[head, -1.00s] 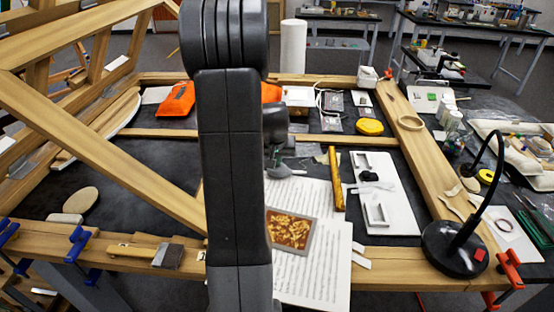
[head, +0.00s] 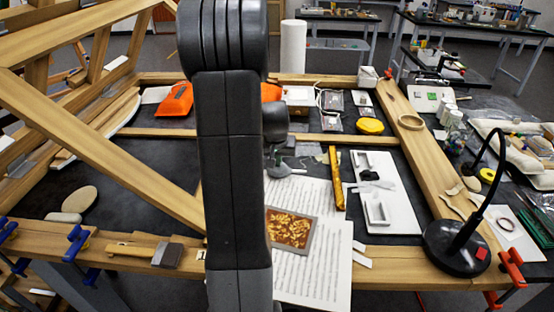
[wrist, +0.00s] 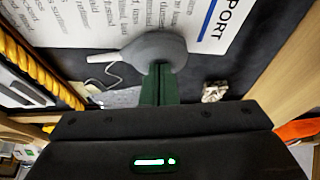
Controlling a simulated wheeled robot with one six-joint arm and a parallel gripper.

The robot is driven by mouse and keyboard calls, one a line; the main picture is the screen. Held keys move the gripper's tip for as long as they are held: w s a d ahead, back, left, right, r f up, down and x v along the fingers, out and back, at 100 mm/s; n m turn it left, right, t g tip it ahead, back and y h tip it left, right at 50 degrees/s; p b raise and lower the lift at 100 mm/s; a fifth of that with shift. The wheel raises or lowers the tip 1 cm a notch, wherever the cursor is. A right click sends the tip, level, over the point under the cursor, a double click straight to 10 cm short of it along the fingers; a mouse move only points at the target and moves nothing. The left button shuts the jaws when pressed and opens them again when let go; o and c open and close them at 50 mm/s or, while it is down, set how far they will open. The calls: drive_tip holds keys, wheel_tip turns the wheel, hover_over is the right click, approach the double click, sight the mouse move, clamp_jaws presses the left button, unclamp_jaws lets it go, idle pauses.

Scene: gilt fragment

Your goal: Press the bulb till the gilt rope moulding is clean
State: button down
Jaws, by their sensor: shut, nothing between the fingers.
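The grey rubber bulb (wrist: 155,48) lies on its side in the wrist view, its thin nozzle pointing left toward the gilt rope moulding (wrist: 38,66). My gripper (wrist: 160,72) is shut and empty. Its green fingertips overlap the bulb's near edge in the picture; I cannot tell how hard they touch it. In the head view the bulb (head: 287,171) shows just right of my arm, which hides part of the work area. The gilt rope moulding (head: 337,190) lies lengthwise to the right of the bulb; its surface dirt is too small to judge.
A white board (head: 400,208) with dark and pale pieces lies right of the moulding. Printed sheets (head: 322,275) and a framed gilt fragment (head: 290,229) lie in front. A black lamp (head: 462,240) stands at right. A wooden beam (head: 110,140) crosses the left.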

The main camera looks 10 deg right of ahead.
drive_tip(key=v, duration=1.2)
drive_tip(key=shift+r, duration=0.2)
drive_tip(key=shift+w, duration=0.25)
idle(0.4)
drive_tip(key=shift+g+y, duration=0.3)
drive_tip(key=shift+g, duration=0.5)
drive_tip(key=w, duration=0.1)
drive_tip(key=w+d+r, duration=0.1)
drive_tip(key=w+r, duration=0.1)
drive_tip(key=shift+w+d+r+p, duration=0.2)
drive_tip(key=shift+w+d+p, duration=0.05)
drive_tip(key=shift+w+p, duration=0.15)
drive_tip(key=shift+f, duration=0.1)
drive_tip(key=x, duration=0.4)
drive_tip(key=p+x, duration=0.1)
drive_tip(key=x, duration=0.3)
drive_tip(key=s+x, duration=0.1)
drive_tip(key=x, duration=0.3)
drive_tip(key=shift+a+f, duration=0.15)
drive_tip(key=shift+f, duration=0.1)
drive_tip(key=shift+s+f+p, duration=0.15)
drive_tip(key=shift+f+p, duration=0.15)
drive_tip(key=shift+f, duration=0.35)
drive_tip(key=shift+f, duration=0.1)
